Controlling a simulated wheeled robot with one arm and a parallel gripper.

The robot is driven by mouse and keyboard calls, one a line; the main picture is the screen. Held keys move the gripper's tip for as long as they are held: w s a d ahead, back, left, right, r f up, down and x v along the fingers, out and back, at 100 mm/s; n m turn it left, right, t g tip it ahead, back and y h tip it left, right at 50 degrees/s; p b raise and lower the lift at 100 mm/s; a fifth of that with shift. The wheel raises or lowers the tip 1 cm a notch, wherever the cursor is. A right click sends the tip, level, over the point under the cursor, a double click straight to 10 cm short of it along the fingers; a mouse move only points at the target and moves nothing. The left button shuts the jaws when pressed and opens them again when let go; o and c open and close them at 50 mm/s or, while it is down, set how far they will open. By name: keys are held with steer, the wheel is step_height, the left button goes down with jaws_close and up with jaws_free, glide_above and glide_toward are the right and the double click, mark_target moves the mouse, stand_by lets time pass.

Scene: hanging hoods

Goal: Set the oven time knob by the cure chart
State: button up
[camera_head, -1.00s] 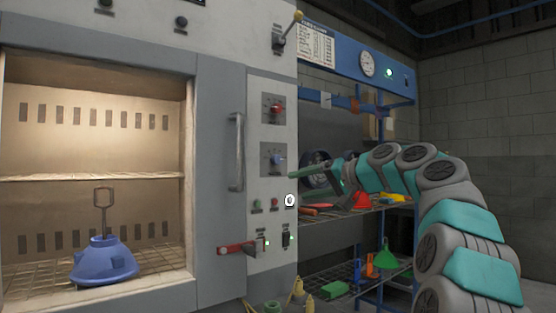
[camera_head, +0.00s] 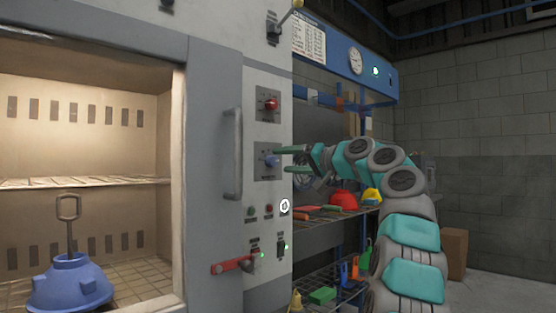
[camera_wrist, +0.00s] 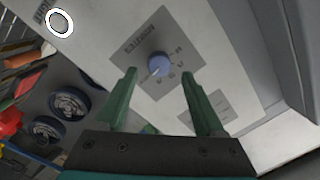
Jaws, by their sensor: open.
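The blue time knob (camera_head: 270,161) sits on a grey plate on the oven's control panel, below a red knob (camera_head: 270,104). In the wrist view the blue knob (camera_wrist: 159,64) shows with a "MINUTES" label and a dial scale too small to read surely. My gripper (camera_head: 283,160) is open, with its green fingers (camera_wrist: 160,85) pointing at the panel. The knob lies just beyond and between the fingertips, and nothing is held. The chart (camera_head: 309,41) hangs at the upper right of the oven; its text is too small to read.
The oven chamber stands open with a blue hood (camera_head: 70,284) inside. A vertical handle (camera_head: 233,154) and a red lever (camera_head: 232,265) stick out left of the panel's edge. A shelf (camera_head: 325,225) with tools stands behind my arm.

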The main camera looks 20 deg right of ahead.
mark_target(275, 161)
steer(key=shift+p+x, duration=0.3)
steer(key=shift+x, duration=1.25)
steer(key=shift+f, duration=0.1)
steer(key=shift+c, duration=0.2)
jaws_close()
